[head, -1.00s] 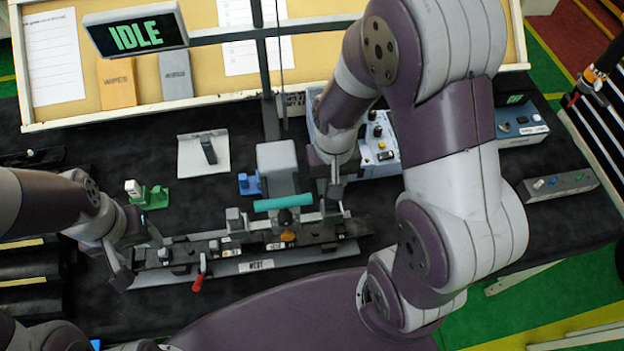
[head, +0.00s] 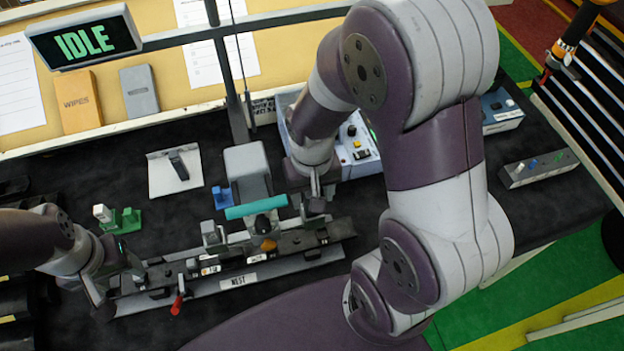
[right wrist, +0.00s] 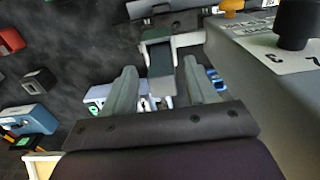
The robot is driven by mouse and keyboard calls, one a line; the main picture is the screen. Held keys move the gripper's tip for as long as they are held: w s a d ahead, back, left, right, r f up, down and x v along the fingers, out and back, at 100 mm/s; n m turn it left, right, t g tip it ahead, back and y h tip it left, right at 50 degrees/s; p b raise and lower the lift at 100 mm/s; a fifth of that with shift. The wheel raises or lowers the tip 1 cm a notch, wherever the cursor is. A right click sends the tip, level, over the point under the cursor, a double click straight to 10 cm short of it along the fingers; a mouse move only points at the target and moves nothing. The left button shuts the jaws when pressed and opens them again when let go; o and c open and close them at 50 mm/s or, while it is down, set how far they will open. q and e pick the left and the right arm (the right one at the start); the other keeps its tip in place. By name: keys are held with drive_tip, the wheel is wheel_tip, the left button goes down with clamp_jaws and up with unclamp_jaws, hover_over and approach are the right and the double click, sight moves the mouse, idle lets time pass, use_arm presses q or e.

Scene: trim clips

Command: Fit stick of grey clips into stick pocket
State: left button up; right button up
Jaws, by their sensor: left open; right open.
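I cannot pick out the stick of grey clips or its pocket with certainty. The long nest fixture (head: 238,281), with a teal bar (head: 256,207), a red lever (head: 178,300) and an orange knob (head: 268,245), lies along the table's front. My left gripper (head: 115,281) is open at the fixture's left end. My right gripper (head: 317,205) is open near its right end, partly hidden by my arm. In the right wrist view my right gripper's fingers (right wrist: 160,68) stand apart, with a dark grey bracketed part (right wrist: 160,57) showing beyond them.
A white plate (head: 158,184) with a dark clip-like piece lies at mid-table. A green stand (head: 122,221) with a white block is at left; a blue piece (head: 222,198) is by the grey post. A control box (head: 358,155) stands behind my right arm.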

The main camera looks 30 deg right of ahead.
drive_tip(key=r, duration=0.9)
drive_tip(key=shift+s+r, duration=0.15)
drive_tip(key=shift+s, duration=0.1)
drive_tip(key=f, duration=0.2)
drive_tip(key=f+n+t, duration=0.1)
drive_tip(key=f, duration=0.1)
drive_tip(key=f+n, duration=0.1)
drive_tip(key=f, duration=0.1)
drive_tip(key=shift+s+a+f, duration=0.15)
drive_tip(key=shift+a, duration=0.1)
drive_tip(key=shift+s, duration=0.15)
